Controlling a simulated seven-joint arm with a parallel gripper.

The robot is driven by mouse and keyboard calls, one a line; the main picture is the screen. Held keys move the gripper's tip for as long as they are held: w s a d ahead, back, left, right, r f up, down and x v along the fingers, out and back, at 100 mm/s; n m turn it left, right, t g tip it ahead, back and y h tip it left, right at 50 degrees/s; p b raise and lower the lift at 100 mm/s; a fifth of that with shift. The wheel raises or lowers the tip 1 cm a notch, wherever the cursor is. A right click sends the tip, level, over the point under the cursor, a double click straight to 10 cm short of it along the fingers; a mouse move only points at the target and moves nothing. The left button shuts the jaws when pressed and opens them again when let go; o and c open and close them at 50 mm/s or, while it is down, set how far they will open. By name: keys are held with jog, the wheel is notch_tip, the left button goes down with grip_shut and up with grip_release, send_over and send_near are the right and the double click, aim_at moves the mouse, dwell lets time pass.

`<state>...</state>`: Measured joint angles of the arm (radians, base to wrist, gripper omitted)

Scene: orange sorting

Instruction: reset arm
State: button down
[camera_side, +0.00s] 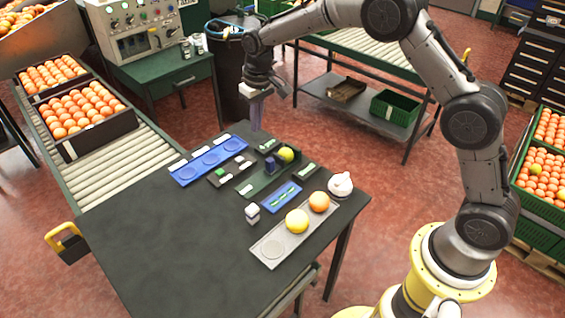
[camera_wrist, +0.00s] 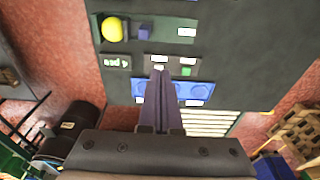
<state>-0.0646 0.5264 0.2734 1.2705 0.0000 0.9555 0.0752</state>
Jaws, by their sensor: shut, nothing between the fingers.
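My gripper (camera_side: 257,112) is shut and empty, held above the far edge of the dark table (camera_side: 130,235). In the wrist view the closed fingers (camera_wrist: 160,80) point toward the table, with the blue tray (camera_wrist: 200,88) around them in the picture. The blue tray also shows in the side view (camera_side: 209,160), with round recesses and nothing in them. The grey tray (camera_side: 268,250) holds a yellow fruit (camera_side: 297,221) and an orange (camera_side: 319,202); its near-left recess is empty. Another yellow fruit (camera_side: 286,154) sits on a dark green tray beside a dark blue block (camera_side: 270,164).
A white rounded object (camera_side: 340,184) and a small white-and-grey block (camera_side: 252,213) stand on the table. A roller conveyor (camera_side: 150,150) with crates of oranges runs along the left. A dark bin (camera_side: 232,80) stands behind my gripper. The table's near-left part is clear.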

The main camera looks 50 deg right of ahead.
jog(key=s+d+r+t, duration=0.1)
jog(key=s+r, duration=0.2)
jog(key=r, duration=0.4)
jog(key=s+r+t, duration=0.1)
jog(key=s+r, duration=0.2)
jog(key=r, duration=0.3)
jog(key=s+d+r+t, duration=0.2)
jog(key=s+r, duration=0.6)
jog(key=s, duration=0.5)
jog(key=s+f, duration=0.3)
jog(key=s, duration=0.6)
jog(key=s+f, duration=0.4)
jog(key=s, duration=0.5)
jog(key=shift+s+d+f, duration=0.2)
jog(key=shift+s+d, duration=0.05)
